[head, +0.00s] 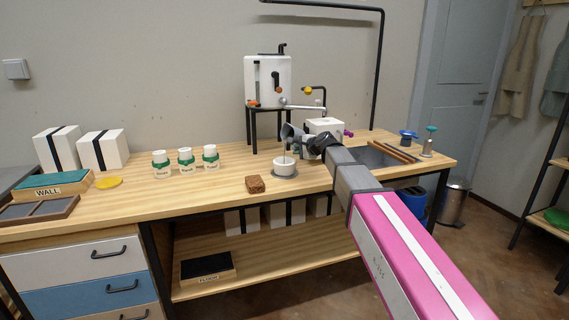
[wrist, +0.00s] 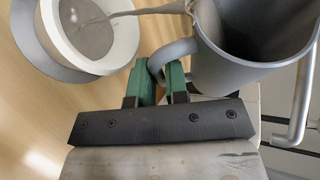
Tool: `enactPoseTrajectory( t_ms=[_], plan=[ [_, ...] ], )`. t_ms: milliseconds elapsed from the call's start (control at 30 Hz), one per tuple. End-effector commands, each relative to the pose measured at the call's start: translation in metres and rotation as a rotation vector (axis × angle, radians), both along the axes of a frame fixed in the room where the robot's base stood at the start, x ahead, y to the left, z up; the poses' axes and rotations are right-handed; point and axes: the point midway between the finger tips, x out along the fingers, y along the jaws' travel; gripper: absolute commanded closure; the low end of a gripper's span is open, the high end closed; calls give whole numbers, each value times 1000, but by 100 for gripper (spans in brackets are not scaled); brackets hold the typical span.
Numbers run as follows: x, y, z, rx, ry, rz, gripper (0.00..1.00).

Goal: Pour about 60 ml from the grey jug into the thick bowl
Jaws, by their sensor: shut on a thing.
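The grey jug (head: 291,133) is tilted over the thick bowl (head: 284,167) on the workbench. In the wrist view the jug (wrist: 238,62) tips to the left, and a grey stream (wrist: 160,9) runs from it into the bowl. The white thick-walled bowl (wrist: 124,45) holds some grey liquid and stands on a grey disc (wrist: 38,58). My gripper (wrist: 165,72) is shut on the jug's handle, its green fingers on either side of it. In the head view my gripper (head: 312,148) is small and partly hidden by my arm. The liquid level cannot be read exactly.
A brown sponge-like block (head: 255,184) lies left of the bowl. Three green-labelled jars (head: 186,161) stand farther left. A white tank (head: 268,80) on a black stand and a white box (head: 325,126) are behind. A sink (head: 375,156) is at right.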

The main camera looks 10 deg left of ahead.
Motion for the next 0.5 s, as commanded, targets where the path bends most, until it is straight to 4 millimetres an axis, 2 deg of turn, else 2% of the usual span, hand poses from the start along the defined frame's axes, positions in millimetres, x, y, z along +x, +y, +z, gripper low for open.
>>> enactPoseTrajectory(
  t_ms=[500],
  plan=[
    [4,-1,-2,-10,-27,-1,100]
  ],
)
